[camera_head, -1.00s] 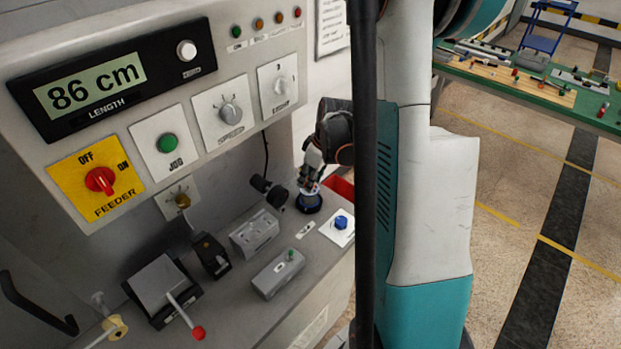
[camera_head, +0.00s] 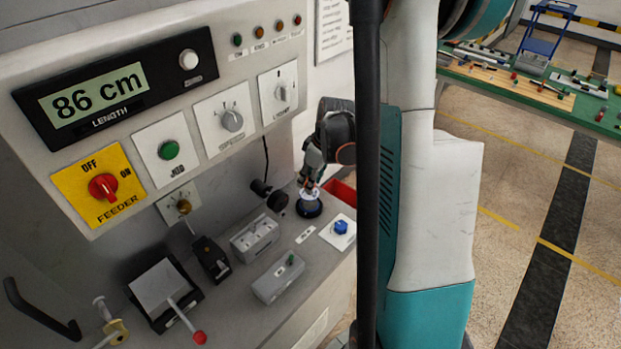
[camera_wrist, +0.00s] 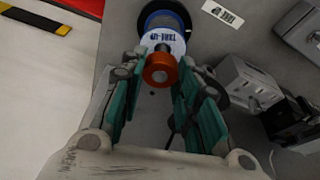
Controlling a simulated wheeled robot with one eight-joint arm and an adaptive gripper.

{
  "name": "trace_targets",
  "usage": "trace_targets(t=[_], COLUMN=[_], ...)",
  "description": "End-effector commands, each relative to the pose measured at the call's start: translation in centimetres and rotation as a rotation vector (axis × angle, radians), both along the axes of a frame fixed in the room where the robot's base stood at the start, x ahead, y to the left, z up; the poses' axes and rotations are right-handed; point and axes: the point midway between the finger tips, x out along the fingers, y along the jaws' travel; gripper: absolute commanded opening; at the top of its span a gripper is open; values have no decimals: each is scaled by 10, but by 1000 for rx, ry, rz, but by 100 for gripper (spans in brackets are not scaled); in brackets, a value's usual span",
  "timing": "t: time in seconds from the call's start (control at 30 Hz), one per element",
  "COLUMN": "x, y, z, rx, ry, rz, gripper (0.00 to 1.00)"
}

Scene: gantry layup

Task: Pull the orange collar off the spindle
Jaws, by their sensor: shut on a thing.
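The orange collar (camera_wrist: 160,70) shows in the wrist view between my fingertips, in front of the take-up spindle (camera_wrist: 163,40). A grey round end shows in the collar's middle, so it appears to sit around the spindle's end. The spindle has a white and blue top with a "TAKE-UP" label and a dark base. In the head view the spindle (camera_head: 309,205) stands upright on the grey bench, and the collar is too small to make out. My gripper (camera_wrist: 161,72) is shut on the collar from above, one green-padded finger on each side. It also shows in the head view (camera_head: 309,186).
A blue knob (camera_head: 341,227) on a white plate and a red bin (camera_head: 343,192) are close to the spindle. A black roller-like part (camera_head: 270,194), grey boxes (camera_head: 255,237) and a red-tipped lever (camera_head: 199,337) are to its left. The control panel overhangs behind.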

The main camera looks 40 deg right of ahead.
Motion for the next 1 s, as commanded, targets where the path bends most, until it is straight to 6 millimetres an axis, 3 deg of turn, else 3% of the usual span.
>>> trace_targets(t=[0.33,1.0], x=[0,0], y=[0,0], z=[2,35], rx=[0,0], ry=[0,0], rz=[0,0], gripper=[0,0])
